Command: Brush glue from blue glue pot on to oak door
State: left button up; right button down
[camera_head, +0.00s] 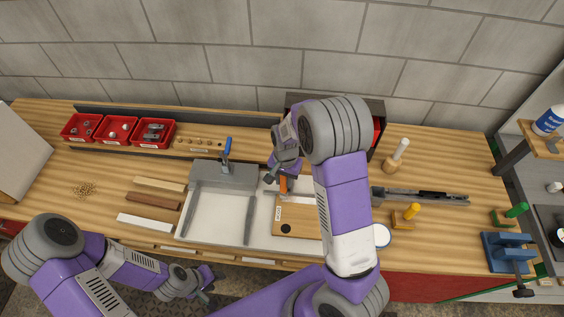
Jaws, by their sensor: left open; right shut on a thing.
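The oak door (293,231), a flat light-brown board with a white label and a dark round spot, lies on the pale work surface at the centre. My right arm covers its right part. My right gripper (282,178) is shut on an orange-handled tool (283,186), apparently the brush, at the door's far left edge. Its tip is too small to tell whether it touches the door. A round pot with a pale top and blue rim (382,236), probably the blue glue pot, is partly hidden right of my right arm. My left gripper (207,287) is open and empty at the bench's front edge.
A grey fixture (222,176) with a blue-handled clamp stands left of the door. Wood strips (153,201) and red bins (116,130) lie further left. A yellow-handled tool (411,212), a metal rail (425,196) and a blue vise (507,252) are at right.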

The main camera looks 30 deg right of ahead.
notch_tip(320, 180, up, 6)
jog(key=p, duration=0.4)
jog(key=shift+f, duration=0.25)
jog(key=shift+r+p, duration=0.3)
jog(key=shift+s+r, duration=0.1)
jog(key=shift+r, duration=0.85)
